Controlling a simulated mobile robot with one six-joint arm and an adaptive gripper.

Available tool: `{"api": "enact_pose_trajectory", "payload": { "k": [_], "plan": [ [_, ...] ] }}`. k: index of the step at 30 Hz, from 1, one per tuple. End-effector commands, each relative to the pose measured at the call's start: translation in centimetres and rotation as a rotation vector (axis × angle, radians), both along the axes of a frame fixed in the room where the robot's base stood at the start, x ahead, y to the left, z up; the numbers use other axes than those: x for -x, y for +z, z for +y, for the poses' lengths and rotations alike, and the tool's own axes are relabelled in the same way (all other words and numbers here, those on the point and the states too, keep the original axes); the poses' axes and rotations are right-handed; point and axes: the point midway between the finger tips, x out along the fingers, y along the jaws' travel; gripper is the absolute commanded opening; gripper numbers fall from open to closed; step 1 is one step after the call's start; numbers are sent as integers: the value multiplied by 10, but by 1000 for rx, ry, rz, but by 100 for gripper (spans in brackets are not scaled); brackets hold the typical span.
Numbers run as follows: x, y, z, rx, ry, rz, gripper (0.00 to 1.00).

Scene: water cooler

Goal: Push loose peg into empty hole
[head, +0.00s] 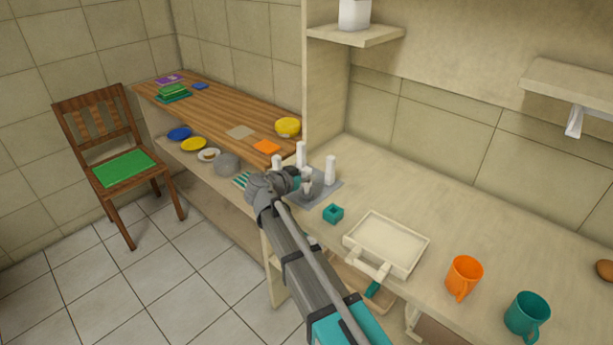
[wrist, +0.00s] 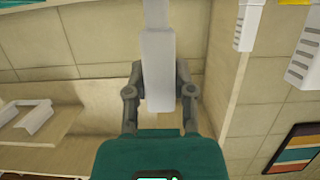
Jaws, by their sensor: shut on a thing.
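A grey board (head: 327,187) lies on the counter with several white pegs on it. One tall peg (head: 301,154) stands at the back, and another peg (head: 330,171) stands to the right. A white peg (head: 277,163) shows on the left, just behind my gripper. My gripper (head: 298,178) is over the board's left part. In the wrist view, my gripper (wrist: 159,92) is shut on a white peg (wrist: 158,65), one finger on each side. The empty hole cannot be made out, and my gripper hides part of the board.
A small teal block (head: 333,213) is in front of the board. A cream tray (head: 386,243), an orange mug (head: 464,277) and a teal mug (head: 526,315) stand to the right. A wooden shelf (head: 225,112) with dishes is at left. Bare counter lies behind the tray.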

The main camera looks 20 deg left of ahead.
Motion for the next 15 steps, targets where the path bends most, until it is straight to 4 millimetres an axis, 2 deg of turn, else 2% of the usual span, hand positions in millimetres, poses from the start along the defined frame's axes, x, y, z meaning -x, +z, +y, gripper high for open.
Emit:
{"api": "enact_pose_trajectory", "payload": {
  "k": [15],
  "plan": [
    [0,-12,0,0,0,0,0]
  ]
}}
